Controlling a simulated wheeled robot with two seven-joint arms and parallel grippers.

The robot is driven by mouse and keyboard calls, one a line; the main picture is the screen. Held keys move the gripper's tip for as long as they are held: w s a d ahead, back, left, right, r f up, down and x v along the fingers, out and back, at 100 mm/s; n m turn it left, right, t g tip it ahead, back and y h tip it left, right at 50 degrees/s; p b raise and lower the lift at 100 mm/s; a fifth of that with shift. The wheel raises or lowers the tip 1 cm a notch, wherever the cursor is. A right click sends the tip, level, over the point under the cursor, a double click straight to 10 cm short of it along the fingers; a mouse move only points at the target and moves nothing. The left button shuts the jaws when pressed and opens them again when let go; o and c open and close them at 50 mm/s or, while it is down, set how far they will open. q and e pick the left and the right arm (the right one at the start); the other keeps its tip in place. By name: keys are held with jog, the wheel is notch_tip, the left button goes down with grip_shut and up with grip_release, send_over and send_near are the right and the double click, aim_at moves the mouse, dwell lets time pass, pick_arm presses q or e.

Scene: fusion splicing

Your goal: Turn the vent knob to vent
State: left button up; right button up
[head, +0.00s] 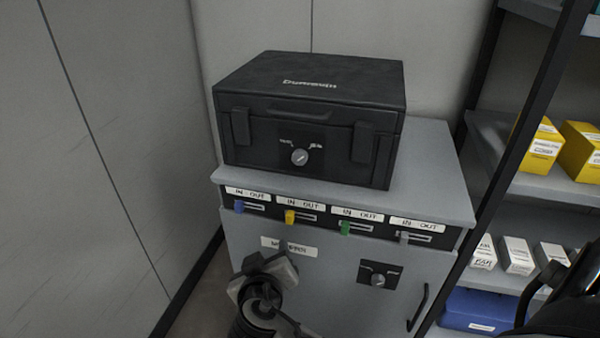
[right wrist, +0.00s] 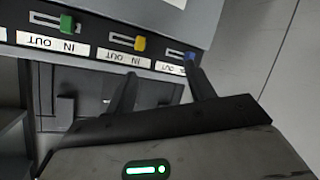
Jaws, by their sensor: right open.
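A round grey knob (head: 300,157) sits on the front of the black case (head: 350,85), between two latches. Small labels stand above it on either side, too small to read; its pointer seems to tilt up to the right. I take it for the vent knob. My right gripper (head: 268,257) is low in front of the grey cabinet, below and left of the knob, not touching it. In the right wrist view its two fingers (right wrist: 160,72) are spread and empty, with the case front (right wrist: 84,90) beyond, upside down. My left gripper is not in view.
The cabinet (head: 440,190) has a row of IN/OUT sliders: blue (head: 239,206), yellow (head: 290,216), green (head: 345,228) and grey (head: 404,237). A second knob (head: 378,280) and a handle (head: 418,307) are on its door. Shelving with boxes (head: 542,147) stands right; a wall is left.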

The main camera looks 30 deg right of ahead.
aim_at(298, 160)
notch_tip(298, 160, up, 10)
jog(key=w+d+m+h+b, duration=0.1)
jog(key=w+d+m+h, duration=0.1)
jog(key=m+h, duration=0.45)
jog(key=shift+n+h, duration=0.25)
jog(key=shift+n, duration=0.1)
jog(key=p+x, duration=0.1)
jog(key=x, duration=1.5)
jog(key=shift+s+f+p, duration=0.1)
jog(key=shift+f+p, duration=0.1)
jog(key=shift+p, duration=0.2)
jog(key=c, duration=1)
